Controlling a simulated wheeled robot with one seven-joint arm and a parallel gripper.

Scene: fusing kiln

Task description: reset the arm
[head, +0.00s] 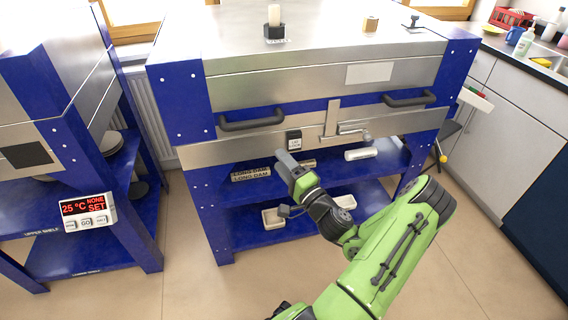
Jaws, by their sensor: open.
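My arm reaches up from the bottom of the head view, green with dark joints. My gripper (284,160) is at its far end, in front of the upper shelf of the blue-and-steel kiln (262,88). The jaws are open, and I see nothing held between them. The fingertips are small and partly merge with the dark shelf behind. They appear just below a small dark box (293,139) on the kiln's front; I cannot tell whether they touch anything.
The kiln has two dark handles (252,121) and a central latch (333,122). A second kiln with a controller (88,212) stands left. A counter with a sink (543,58) is at right. The floor (215,290) at lower left is clear.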

